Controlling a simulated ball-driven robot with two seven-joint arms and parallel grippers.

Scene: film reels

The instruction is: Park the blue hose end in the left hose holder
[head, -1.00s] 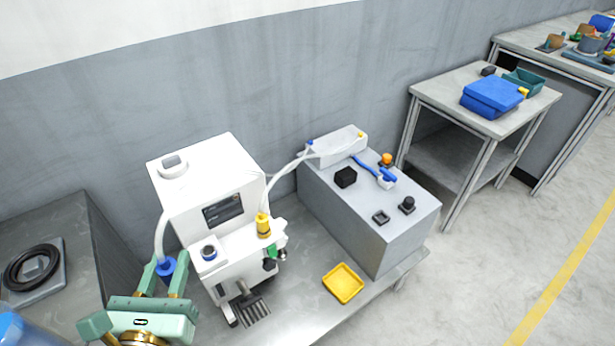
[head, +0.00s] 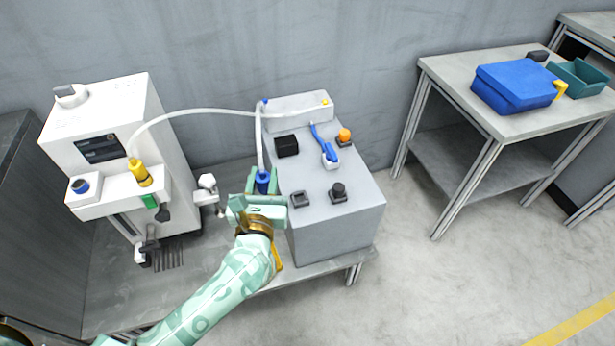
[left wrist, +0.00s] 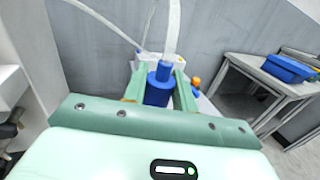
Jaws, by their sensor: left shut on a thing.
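My left gripper (head: 262,193) is shut on the blue hose end (head: 263,178), which is held roughly upright at the left side of the grey box (head: 335,228). In the left wrist view the blue hose end (left wrist: 158,88) sits between the two green fingers (left wrist: 160,92), with its clear hose rising from the top. A dark square socket (head: 300,199) and a black block (head: 286,146) are on the box top, right of the gripper. I cannot tell which part is the left hose holder. My right gripper is out of view.
The white machine (head: 118,140) stands left, with a yellow hose end (head: 140,174) and an empty-looking blue-lined port (head: 80,186). The white unit (head: 298,107) joins both hoses. A blue-handled tool (head: 325,145), orange button (head: 344,135) and black knob (head: 338,192) occupy the box top.

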